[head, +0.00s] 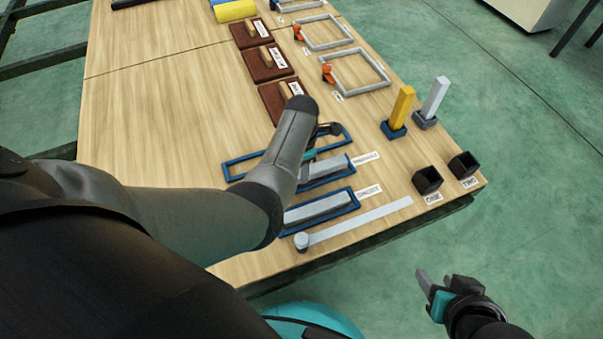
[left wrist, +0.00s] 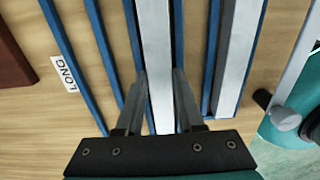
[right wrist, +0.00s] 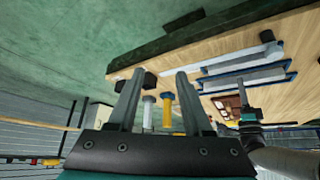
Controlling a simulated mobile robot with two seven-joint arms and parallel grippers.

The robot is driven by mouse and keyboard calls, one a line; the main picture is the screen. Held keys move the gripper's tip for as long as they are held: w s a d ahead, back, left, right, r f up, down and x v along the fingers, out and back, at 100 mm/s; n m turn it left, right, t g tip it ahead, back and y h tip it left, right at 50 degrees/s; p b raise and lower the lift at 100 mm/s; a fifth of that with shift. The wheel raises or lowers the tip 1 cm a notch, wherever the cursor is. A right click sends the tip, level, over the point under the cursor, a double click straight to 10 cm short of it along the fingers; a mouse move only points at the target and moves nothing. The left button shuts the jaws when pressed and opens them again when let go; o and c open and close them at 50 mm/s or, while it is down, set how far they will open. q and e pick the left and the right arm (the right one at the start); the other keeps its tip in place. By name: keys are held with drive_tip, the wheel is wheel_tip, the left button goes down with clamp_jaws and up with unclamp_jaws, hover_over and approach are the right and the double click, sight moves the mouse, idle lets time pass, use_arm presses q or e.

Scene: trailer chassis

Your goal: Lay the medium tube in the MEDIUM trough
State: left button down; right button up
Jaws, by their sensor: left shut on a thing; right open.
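The medium tube (left wrist: 158,60) is a pale grey square bar between the fingers of my left gripper (left wrist: 159,80). In the head view the tube (head: 330,167) lies along the middle blue-framed MEDIUM trough (head: 349,170), between its long rails. I cannot tell whether it rests on the bottom. My left gripper (head: 307,167) is shut on it, and my forearm hides the tube's left part. The MEDIUM label (head: 365,158) is beside the trough's right end. My right gripper (head: 436,280) is open and empty, out past the table's front edge, above the floor.
The front trough (head: 357,204) holds another grey bar (head: 318,207). The back trough (head: 232,165) looks empty, with a LONG label (left wrist: 66,73). A flat grey strip (head: 360,222) lies in front. Two black cups (head: 427,180) and upright yellow (head: 403,105) and grey posts stand at right.

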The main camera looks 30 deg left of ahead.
use_arm(q)
drive_tip(key=shift+f, duration=0.55)
use_arm(e)
drive_tip(key=shift+w+a+t+y, duration=0.3)
drive_tip(key=shift+w+a+t, duration=0.3)
drive_tip(key=shift+a+t, duration=0.1)
use_arm(q)
drive_tip(key=shift+f+b, duration=0.15)
drive_tip(key=shift+b, duration=0.15)
drive_tip(key=c, duration=0.5)
unclamp_jaws()
use_arm(e)
drive_tip(key=shift+w+a, duration=0.1)
drive_tip(key=shift+a, duration=0.1)
drive_tip(key=shift+d+r, duration=0.1)
drive_tip(key=shift+d, duration=0.05)
